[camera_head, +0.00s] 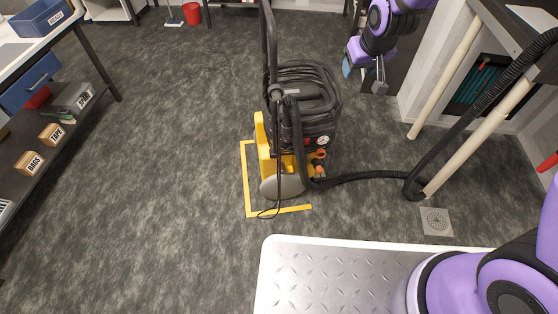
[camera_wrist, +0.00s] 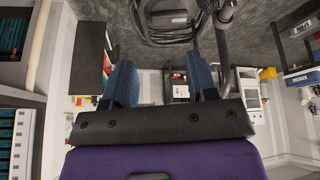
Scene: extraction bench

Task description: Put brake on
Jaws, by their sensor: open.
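A wheeled extraction unit (camera_head: 302,97) with a black coiled hose and a yellow base (camera_head: 266,150) stands on the grey floor in the middle of the head view. A grey wheel (camera_head: 282,187) shows at its near side. Orange parts (camera_head: 320,155) show low on its right; I cannot tell whether one is the brake. My gripper (camera_head: 364,76) is open and empty, up and to the right of the unit, apart from it. In the wrist view my gripper (camera_wrist: 163,84) has its two blue fingers spread, with part of the unit (camera_wrist: 170,22) above them.
A black hose (camera_head: 365,176) runs right from the unit to a pipe by the bench. Yellow tape (camera_head: 247,180) marks the floor. A shelf with labelled boxes (camera_head: 52,134) stands left. A red bucket (camera_head: 192,13) is at the back. The floor left of the unit is clear.

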